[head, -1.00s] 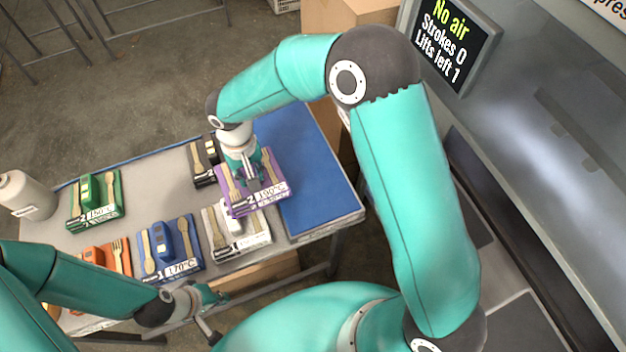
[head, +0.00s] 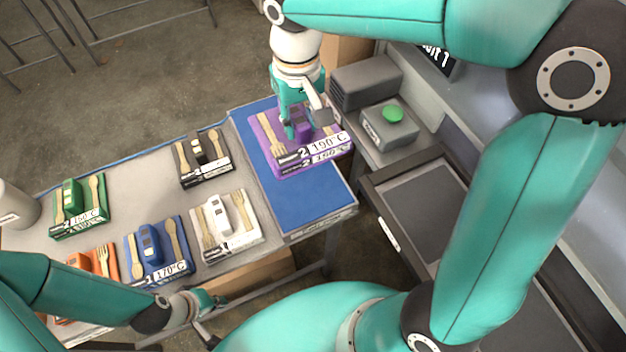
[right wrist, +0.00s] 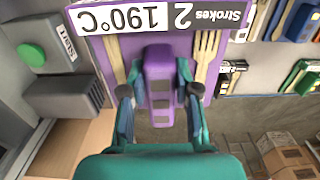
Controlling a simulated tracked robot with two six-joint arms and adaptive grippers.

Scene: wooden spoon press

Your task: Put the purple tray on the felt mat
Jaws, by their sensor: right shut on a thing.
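My right gripper (head: 298,128) is shut on the grip of the purple tray (head: 263,130). The tray carries a wooden fork, a wooden spoon and a label reading 190°C and 2 strokes. In the head view the tray overlaps the back part of the blue felt mat (head: 310,208) and reaches past its right edge. It appears raised above the mat. In the right wrist view the jaws (right wrist: 160,98) clasp both sides of the purple grip (right wrist: 158,80). My left gripper (head: 208,308) is empty at the table's front edge, its fingers apart.
Black (head: 205,168), white (head: 240,240), blue (head: 170,270), green (head: 78,222) and orange (head: 105,270) trays stand on the table left of the mat. A grey start box with a green button (head: 392,114) and the press are at right. The mat's front half is bare.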

